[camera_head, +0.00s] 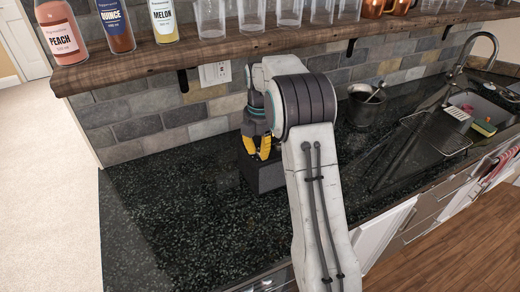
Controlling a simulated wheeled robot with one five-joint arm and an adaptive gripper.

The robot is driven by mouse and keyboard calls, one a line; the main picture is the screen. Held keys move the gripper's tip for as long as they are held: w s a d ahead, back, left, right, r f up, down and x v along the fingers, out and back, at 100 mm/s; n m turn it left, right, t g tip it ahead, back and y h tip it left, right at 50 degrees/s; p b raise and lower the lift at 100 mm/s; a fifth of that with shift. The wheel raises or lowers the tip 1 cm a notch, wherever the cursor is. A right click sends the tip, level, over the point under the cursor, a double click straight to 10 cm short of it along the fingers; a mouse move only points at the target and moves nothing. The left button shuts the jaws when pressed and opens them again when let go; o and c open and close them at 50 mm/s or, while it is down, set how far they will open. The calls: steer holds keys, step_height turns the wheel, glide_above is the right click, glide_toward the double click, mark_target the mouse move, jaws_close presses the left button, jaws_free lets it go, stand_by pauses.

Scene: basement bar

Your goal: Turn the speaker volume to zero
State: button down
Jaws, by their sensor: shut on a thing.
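The speaker (266,179) looks like a dark box on the black speckled counter, close to the tiled wall. My arm covers its right side. My gripper (258,148), with yellow fingers, points down at the top of the speaker. It is shut on a part there that I take to be the volume knob. The knob itself is hidden by the fingers, so its setting cannot be seen.
A wooden shelf (262,40) with bottles, glasses and copper mugs hangs above the counter (165,215). A dark bucket (366,106), a wire rack (447,135) and a sink (475,100) are to the right. The counter's left part is clear.

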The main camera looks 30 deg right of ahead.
mark_target(260, 151)
steer(key=shift+s+f, duration=0.1)
steer(key=shift+f, duration=0.05)
steer(key=c, duration=1.1)
jaws_free()
steer(key=shift+o, duration=0.2)
steer(key=shift+r, duration=0.2)
step_height(260, 151, up, 12)
steer(key=shift+f, duration=0.1)
